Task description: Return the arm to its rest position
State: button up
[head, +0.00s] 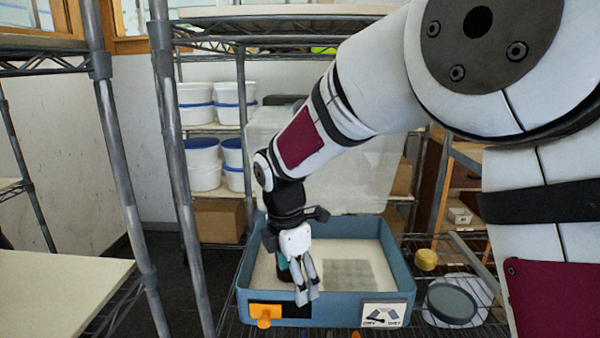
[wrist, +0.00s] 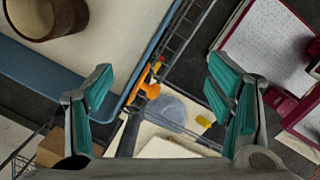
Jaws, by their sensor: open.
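My gripper (head: 308,294) hangs at the end of my arm, pointing down over the front part of a blue-walled tray (head: 393,262) with a pale inside. In the wrist view my gripper (wrist: 160,72) has its two teal-padded fingers wide apart, with nothing between them. The tray's blue edge (wrist: 150,55) runs diagonally beyond the fingers. A brown round cup-like thing (wrist: 42,12) stands in the pale area at upper left; in the head view it is mostly hidden behind my gripper.
An orange knob (head: 264,321) and a dry/wet dial (head: 384,315) are on the tray's front. A grey round dish (head: 452,302) and a yellow piece (head: 426,259) lie right of it. Metal shelf posts (head: 176,170) rise at left.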

jog(key=s+d+r+m+t, duration=0.1)
jog(key=s+d+r+m, duration=1)
jog(key=d, duration=0.2)
jog(key=s+d+m+t+p, duration=0.1)
jog(key=s+d+m, duration=0.2)
jog(key=s+m, duration=0.3)
jog(key=s+d+r+m+t+y, duration=0.1)
jog(key=s+d+m, duration=0.3)
jog(key=s, duration=0.6)
jog(key=m, duration=0.2)
jog(key=shift+d+m+p, duration=0.25)
jog(key=shift+m+p, duration=0.15)
